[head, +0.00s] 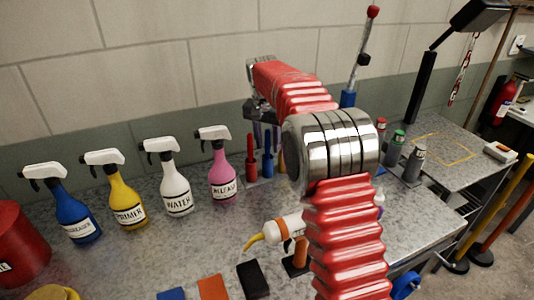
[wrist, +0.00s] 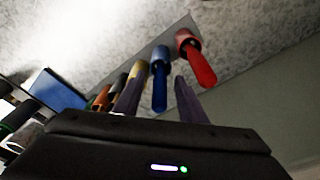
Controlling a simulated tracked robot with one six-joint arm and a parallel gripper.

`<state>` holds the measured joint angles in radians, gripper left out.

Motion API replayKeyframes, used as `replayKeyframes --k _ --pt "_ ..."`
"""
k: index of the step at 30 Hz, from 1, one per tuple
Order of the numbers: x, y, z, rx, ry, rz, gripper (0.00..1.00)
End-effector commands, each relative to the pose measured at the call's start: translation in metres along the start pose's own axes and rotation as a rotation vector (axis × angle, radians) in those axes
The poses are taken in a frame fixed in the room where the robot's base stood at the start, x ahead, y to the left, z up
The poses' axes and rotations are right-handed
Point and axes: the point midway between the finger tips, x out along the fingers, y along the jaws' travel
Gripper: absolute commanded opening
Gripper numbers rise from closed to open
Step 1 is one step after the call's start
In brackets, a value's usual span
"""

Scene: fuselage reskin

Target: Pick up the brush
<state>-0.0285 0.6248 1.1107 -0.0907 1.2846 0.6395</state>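Several handled tools stand upright in a row on the bench, with a red one (head: 250,156), a blue one (head: 267,162) and a yellow one (head: 282,161) in the head view. I cannot tell which of them is the brush; no bristles show. In the wrist view, the red tool (wrist: 198,66) is at the right and the blue tool (wrist: 160,78) is nearer the middle. My gripper (wrist: 158,92) is open, its two fingers apart on either side of the blue tool in this view. I see no contact. In the head view my arm partly hides the row.
Blue (head: 72,213), yellow (head: 126,203), white (head: 175,191) and pink (head: 222,180) spray bottles stand left of the tools. A white cartridge with a yellow nozzle (head: 287,226) lies in front. Small capped bottles (head: 397,147) stand at the right. The wall is close behind.

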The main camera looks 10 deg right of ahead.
Motion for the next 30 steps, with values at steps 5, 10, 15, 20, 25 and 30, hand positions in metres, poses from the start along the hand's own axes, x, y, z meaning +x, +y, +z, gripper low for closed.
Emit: replayKeyframes --k 5,10,15,20,25,30 --pt "-0.0003 -0.0001 0.0001 0.0 0.0 0.0 0.37" --pt "-0.0003 -0.0002 0.0001 0.0 0.0 0.0 0.25" --pt "-0.0004 -0.0003 0.0002 0.0 0.0 0.0 0.13" --pt "-0.0003 -0.0003 0.0003 -0.001 0.0 0.0 0.02" --pt "-0.0004 -0.0005 0.0003 -0.001 0.0 0.0 0.0" --pt "-0.0006 -0.0006 0.0004 -0.001 0.0 0.0 0.0"
